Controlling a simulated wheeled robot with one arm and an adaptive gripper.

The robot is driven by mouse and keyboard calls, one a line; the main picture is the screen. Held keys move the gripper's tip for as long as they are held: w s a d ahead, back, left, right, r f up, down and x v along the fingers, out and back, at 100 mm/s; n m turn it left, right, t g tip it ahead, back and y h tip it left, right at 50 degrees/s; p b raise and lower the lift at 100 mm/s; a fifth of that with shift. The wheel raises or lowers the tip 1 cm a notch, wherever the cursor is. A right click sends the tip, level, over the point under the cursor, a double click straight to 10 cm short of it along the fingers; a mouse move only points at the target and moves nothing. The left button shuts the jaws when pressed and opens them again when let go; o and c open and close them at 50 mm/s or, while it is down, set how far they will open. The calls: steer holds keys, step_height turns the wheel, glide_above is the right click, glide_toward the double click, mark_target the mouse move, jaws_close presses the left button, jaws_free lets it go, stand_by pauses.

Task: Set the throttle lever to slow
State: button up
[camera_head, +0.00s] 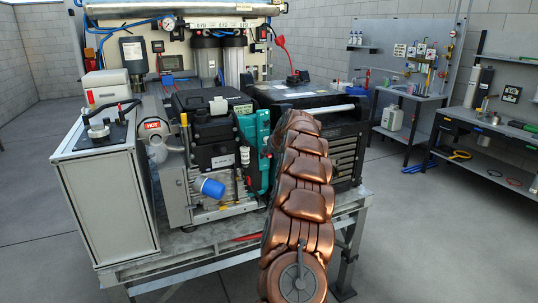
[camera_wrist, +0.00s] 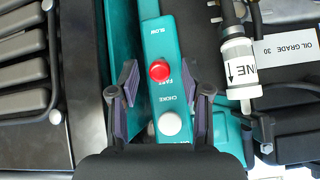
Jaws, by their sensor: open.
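The throttle lever's red knob (camera_wrist: 159,71) stands on a teal panel (camera_wrist: 152,30) in the wrist view. It sits beside the FAST label, with the SLOW label farther up the same panel. A white choke knob (camera_wrist: 170,123) stands below it, nearer my gripper's palm. My gripper (camera_wrist: 166,82) is open, one finger left and one right of the panel. The red knob lies between the fingertips with a gap on both sides; I cannot tell their height relative to it. In the head view the teal engine part (camera_head: 262,165) shows, but my arm hides the gripper and knob.
A clear fuel filter (camera_wrist: 238,58) and an oil-grade label lie right of the panel. Grey ribbed parts (camera_wrist: 25,70) are at left. A black-covered machine (camera_head: 335,130) stands behind my arm, and a blue cylinder (camera_head: 209,187) juts from the engine front.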

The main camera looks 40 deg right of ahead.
steer(key=shift+x, duration=0.85)
jaws_close()
